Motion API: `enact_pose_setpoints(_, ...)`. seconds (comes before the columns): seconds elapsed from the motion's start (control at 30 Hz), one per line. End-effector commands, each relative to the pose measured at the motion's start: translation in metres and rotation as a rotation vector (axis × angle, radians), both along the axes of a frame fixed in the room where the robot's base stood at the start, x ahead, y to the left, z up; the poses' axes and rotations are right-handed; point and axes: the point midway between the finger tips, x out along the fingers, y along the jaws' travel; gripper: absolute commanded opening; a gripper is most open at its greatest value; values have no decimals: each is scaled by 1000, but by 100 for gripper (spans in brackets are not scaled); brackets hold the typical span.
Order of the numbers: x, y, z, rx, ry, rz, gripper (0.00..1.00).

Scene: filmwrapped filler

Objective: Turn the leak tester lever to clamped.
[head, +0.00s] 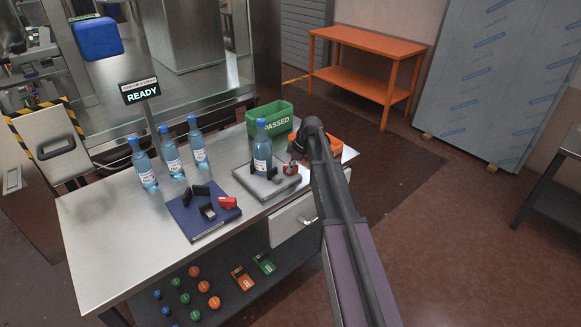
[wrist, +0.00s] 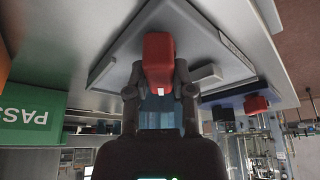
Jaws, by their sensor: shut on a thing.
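The leak tester appears to be the light grey plate (head: 262,185) on the bench, with a blue bottle (head: 262,160) standing upright on it. Its red lever (head: 290,169) is at the plate's right side in the head view. In the wrist view the red lever (wrist: 158,55) sits between the fingers of my gripper (wrist: 158,92), which is shut on it. In the head view my arm hides most of the gripper. The lever's exact angle and any position marks cannot be read. A sign (head: 141,93) on a post reads READY.
A blue plate (head: 190,225) with black blocks and a red piece (head: 228,203) lies left of the tester. Several blue bottles (head: 171,154) stand behind it. A green PASSED bin (head: 262,117) and an orange bin (head: 333,144) stand at the bench's far end, the orange one partly behind my arm.

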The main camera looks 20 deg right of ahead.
Motion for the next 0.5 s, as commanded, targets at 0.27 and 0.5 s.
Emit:
enact_pose_setpoints(0.27,-2,0,0,-1,2,-128,0)
enact_pose_setpoints(0.5,-3,0,0,-1,2,-323,0)
